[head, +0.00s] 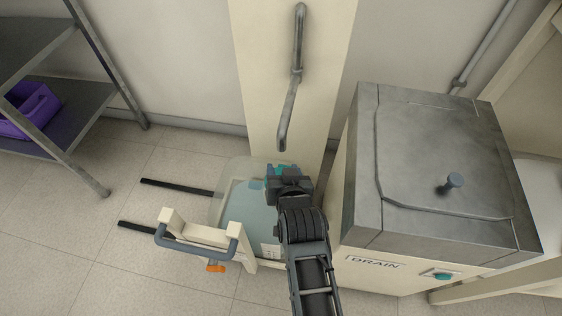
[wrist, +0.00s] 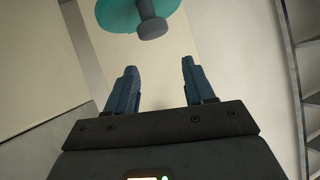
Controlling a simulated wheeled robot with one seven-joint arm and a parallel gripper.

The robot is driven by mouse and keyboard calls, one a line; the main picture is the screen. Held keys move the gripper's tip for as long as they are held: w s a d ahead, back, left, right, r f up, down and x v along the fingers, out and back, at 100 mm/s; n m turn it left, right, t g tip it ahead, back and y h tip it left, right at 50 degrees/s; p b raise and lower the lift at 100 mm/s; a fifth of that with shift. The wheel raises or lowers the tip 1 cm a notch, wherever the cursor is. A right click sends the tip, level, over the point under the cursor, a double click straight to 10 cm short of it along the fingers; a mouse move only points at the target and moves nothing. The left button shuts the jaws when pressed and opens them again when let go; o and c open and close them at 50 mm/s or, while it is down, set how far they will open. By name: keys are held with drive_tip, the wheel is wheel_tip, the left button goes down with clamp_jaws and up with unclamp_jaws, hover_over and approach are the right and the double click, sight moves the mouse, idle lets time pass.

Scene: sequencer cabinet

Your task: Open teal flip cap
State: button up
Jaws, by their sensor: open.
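The teal flip cap (wrist: 120,14) shows at the top edge of the wrist view, partly cut off. A grey-blue knob (wrist: 152,26) stands out from it. My gripper (wrist: 158,66) is open, with its two blue fingers apart and nothing between them. The cap and knob lie beyond the fingertips, with no contact visible. In the head view my gripper (head: 287,178) is above the right side of a translucent container (head: 232,205). A small teal patch, probably the cap, shows just past the gripper; the gripper hides most of it.
The container sits in a pulled-out drawer with a cream front and blue-grey handle (head: 195,248). A grey-topped cabinet (head: 445,165) labelled DRAIN stands close on the right. A cream column with a pipe (head: 297,75) rises behind.

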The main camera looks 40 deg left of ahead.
drive_tip(key=shift+p+v, duration=0.35)
drive_tip(key=shift+v, duration=1.25)
